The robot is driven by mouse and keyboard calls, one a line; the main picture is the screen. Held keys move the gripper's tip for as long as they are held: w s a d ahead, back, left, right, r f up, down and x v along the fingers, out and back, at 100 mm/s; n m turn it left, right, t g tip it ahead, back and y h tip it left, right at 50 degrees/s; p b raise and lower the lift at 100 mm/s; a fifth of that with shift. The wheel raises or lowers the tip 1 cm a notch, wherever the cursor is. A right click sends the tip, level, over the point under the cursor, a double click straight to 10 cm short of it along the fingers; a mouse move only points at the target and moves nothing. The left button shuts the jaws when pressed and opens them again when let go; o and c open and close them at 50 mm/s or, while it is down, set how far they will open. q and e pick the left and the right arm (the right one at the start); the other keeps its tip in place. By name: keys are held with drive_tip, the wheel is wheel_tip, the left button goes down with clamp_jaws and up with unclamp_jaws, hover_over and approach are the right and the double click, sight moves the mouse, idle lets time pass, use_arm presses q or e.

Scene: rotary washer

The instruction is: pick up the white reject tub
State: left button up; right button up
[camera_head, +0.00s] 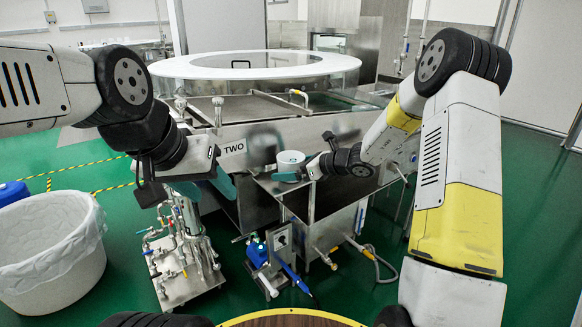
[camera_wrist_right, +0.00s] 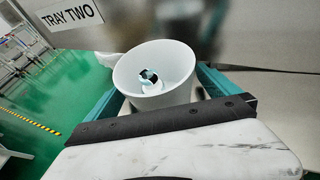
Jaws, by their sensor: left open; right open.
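The white tub (camera_head: 290,158) is a small round cup-like container on the steel ledge at the front of the washer. In the right wrist view the white tub (camera_wrist_right: 185,100) stands upright, with a small white item with a dark and teal top (camera_wrist_right: 150,80) inside. My right gripper (camera_head: 292,174) is open at the tub; its teal fingers (camera_wrist_right: 212,82) show on either side of it. I cannot tell whether they touch it. The tub's lower part is hidden by the gripper body. My left gripper (camera_head: 207,188) is open and empty, left of the tub.
The rotary washer with a white ring top (camera_head: 256,64) stands behind, with a "TWO" label on its front panel. A large lined white bin (camera_head: 50,250) stands at the left. Pipework (camera_head: 185,255) and a blue pump (camera_head: 257,250) stand below. Green floor is open at the right.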

drive_tip(key=c, duration=1.4)
drive_tip(key=shift+c, duration=0.4)
drive_tip(key=shift+r, duration=0.15)
